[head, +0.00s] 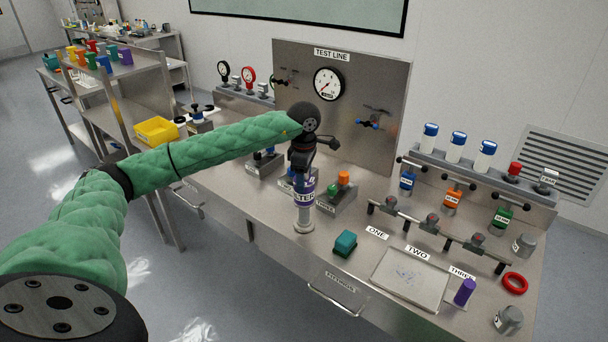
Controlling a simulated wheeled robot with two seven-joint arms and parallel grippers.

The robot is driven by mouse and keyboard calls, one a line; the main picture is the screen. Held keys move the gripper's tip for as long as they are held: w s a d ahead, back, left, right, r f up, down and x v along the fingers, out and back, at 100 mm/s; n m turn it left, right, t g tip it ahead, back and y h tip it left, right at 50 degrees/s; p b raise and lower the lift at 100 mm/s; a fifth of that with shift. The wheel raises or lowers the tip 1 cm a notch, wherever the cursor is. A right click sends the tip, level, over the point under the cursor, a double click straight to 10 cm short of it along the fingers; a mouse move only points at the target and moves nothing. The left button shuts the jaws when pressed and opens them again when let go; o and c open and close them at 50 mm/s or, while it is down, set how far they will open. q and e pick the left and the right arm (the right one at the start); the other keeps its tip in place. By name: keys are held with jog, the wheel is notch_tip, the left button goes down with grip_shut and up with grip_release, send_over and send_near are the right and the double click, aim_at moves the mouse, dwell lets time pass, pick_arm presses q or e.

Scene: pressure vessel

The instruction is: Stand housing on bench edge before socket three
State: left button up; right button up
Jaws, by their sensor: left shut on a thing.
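My left gripper (302,172) points down and is shut on the housing (304,212), an upright grey cylinder with a purple lettered band and a wider foot. The housing is over the bench (265,205), left of the label ONE; I cannot tell if its foot touches the top. The socket fixtures stand along a rail on the right. The label THREE (461,272) lies in front of the rightmost fixture, socket three (478,239). A purple cylinder (464,292) stands near the front edge by this label. My right gripper is not in view.
A teal block (345,243) and a flat tray (409,279) lie between the housing and label THREE. A red ring (515,283) and grey caps (508,320) are at the right. Orange and green pieces sit on a block (336,198) behind the housing.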

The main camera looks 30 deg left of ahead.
pick_arm(q)
jog(key=shift+f, duration=0.1)
jog(key=o, duration=1.4)
jog(key=shift+o, duration=1.2)
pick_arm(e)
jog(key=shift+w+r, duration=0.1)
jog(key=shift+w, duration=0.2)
